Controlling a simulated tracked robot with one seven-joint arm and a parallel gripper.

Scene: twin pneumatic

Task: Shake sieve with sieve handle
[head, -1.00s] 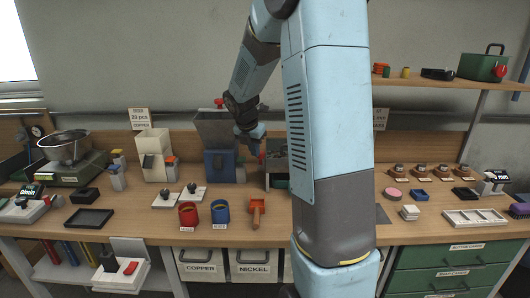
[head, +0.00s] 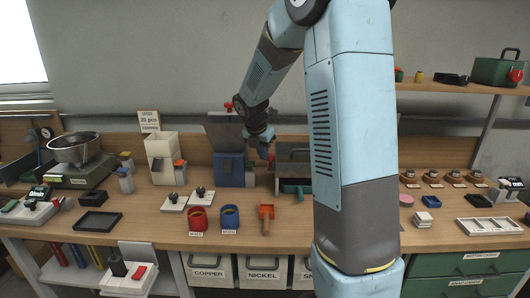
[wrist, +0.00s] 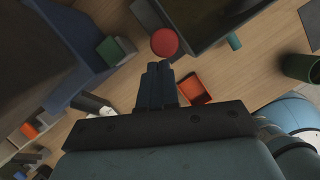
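The sieve appears to be the grey box (head: 291,152) with a green tray (head: 295,186) low in its front, right of the blue hopper machine; my arm partly hides its surroundings. A red round knob, likely the sieve handle, shows at its left side (head: 271,161) and as a red disc in the wrist view (wrist: 164,42). My gripper (head: 262,146) is just above and left of the knob. In the wrist view its fingers (wrist: 160,68) are close together, with nothing visible between them. The knob lies just beyond the fingertips; whether they touch cannot be told.
The blue machine with a grey hopper (head: 229,168) stands close left of my gripper.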

